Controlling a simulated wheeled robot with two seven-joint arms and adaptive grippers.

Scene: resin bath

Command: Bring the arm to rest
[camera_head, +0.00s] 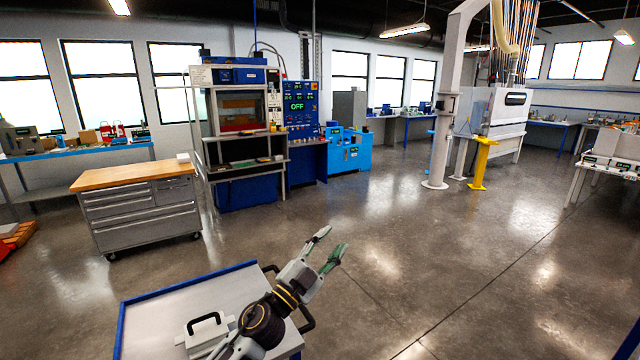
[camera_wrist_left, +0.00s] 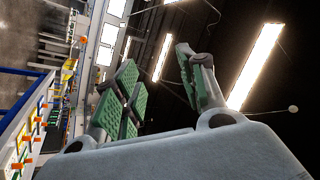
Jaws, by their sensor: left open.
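My left gripper (camera_head: 330,247) is held up above the right edge of a grey-topped cart, its fingers pointing up and to the right in the head view. Its two fingers stand apart with nothing between them. The left wrist view shows the same open gripper (camera_wrist_left: 160,90) with green ribbed pads, tilted towards the ceiling lights. My right gripper is not in either view.
The grey cart (camera_head: 160,312) with a blue rim stands close in front, with a white handled box (camera_head: 207,328) on it. A wood-topped drawer cabinet (camera_head: 140,215) stands at left. A blue machine (camera_head: 348,150) is further back. Open floor (camera_head: 440,270) lies to the right.

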